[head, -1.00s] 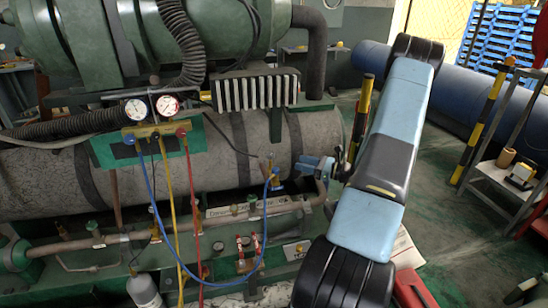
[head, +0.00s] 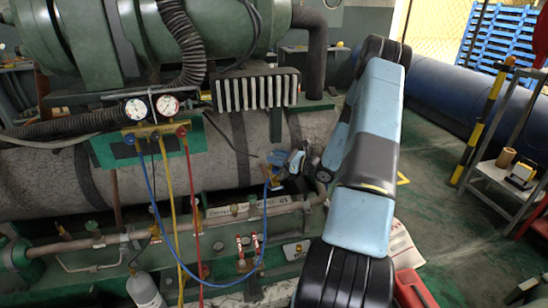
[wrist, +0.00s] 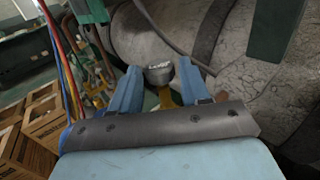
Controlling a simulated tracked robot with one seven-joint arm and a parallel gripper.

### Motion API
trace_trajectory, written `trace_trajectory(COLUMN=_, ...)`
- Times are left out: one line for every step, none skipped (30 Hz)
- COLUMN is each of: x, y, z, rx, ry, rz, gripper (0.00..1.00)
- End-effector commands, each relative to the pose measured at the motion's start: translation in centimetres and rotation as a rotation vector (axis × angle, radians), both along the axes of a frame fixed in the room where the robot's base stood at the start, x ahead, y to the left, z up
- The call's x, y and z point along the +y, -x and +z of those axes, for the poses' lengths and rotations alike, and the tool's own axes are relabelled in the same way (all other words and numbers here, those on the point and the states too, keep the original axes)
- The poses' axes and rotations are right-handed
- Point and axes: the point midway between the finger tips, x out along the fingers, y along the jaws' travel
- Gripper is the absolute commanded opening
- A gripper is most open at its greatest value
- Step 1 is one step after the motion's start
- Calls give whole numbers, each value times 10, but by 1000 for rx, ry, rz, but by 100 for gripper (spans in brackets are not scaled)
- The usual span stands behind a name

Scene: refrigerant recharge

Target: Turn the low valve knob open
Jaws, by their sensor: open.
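My gripper (head: 284,160) is open in front of the grey tank, by the fitting where the blue hose (head: 154,190) ends. In the wrist view my gripper (wrist: 159,69) has its two blue fingers spread. A grey, light-topped knob-like part (wrist: 158,75) shows between the fingertips, with a yellow brass-coloured piece (wrist: 170,98) below it. I cannot tell whether the fingers touch it, and its lower part is hidden. The gauge manifold (head: 155,130) hangs to the left, with a blue knob (head: 129,140) at its left end and a red knob (head: 181,132) at its right end.
The large grey tank (head: 215,160) stands close behind my gripper. Blue, yellow (head: 171,190) and red (head: 190,190) hoses hang from the manifold. Pipes (head: 110,240) run below the tank. A shelf cart (head: 500,180) and a striped post (head: 480,120) stand right, past open floor.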

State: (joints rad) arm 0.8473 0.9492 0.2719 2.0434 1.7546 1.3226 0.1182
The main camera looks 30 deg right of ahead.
Motion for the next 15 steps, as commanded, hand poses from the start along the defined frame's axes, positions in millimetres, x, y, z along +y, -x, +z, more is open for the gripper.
trace_trajectory(x=3, y=-3, z=0, rx=0, ry=0, rz=2, gripper=46)
trace_trajectory(x=4, y=-5, z=0, rx=0, ry=0, rz=2, gripper=46)
trace_trajectory(x=6, y=-6, z=0, rx=0, ry=0, rz=1, gripper=46)
trace_trajectory(x=6, y=-7, z=0, rx=1, ry=-1, rz=1, gripper=46)
trace_trajectory(x=7, y=-8, z=0, rx=1, ry=-1, rz=1, gripper=46)
trace_trajectory(x=7, y=-9, z=0, rx=1, ry=-1, rz=0, gripper=46)
trace_trajectory(x=7, y=-9, z=0, rx=1, ry=-1, rz=0, gripper=46)
trace_trajectory(x=8, y=-9, z=0, rx=1, ry=-1, rz=0, gripper=46)
trace_trajectory(x=8, y=-9, z=0, rx=1, ry=-1, rz=0, gripper=46)
trace_trajectory(x=8, y=-9, z=0, rx=1, ry=-1, rz=0, gripper=46)
trace_trajectory(x=8, y=-9, z=0, rx=1, ry=-1, rz=0, gripper=46)
trace_trajectory(x=7, y=-9, z=0, rx=1, ry=-1, rz=0, gripper=46)
trace_trajectory(x=7, y=-9, z=0, rx=1, ry=-1, rz=0, gripper=46)
trace_trajectory(x=7, y=-9, z=0, rx=1, ry=-1, rz=0, gripper=46)
trace_trajectory(x=7, y=-9, z=0, rx=1, ry=-1, rz=0, gripper=42)
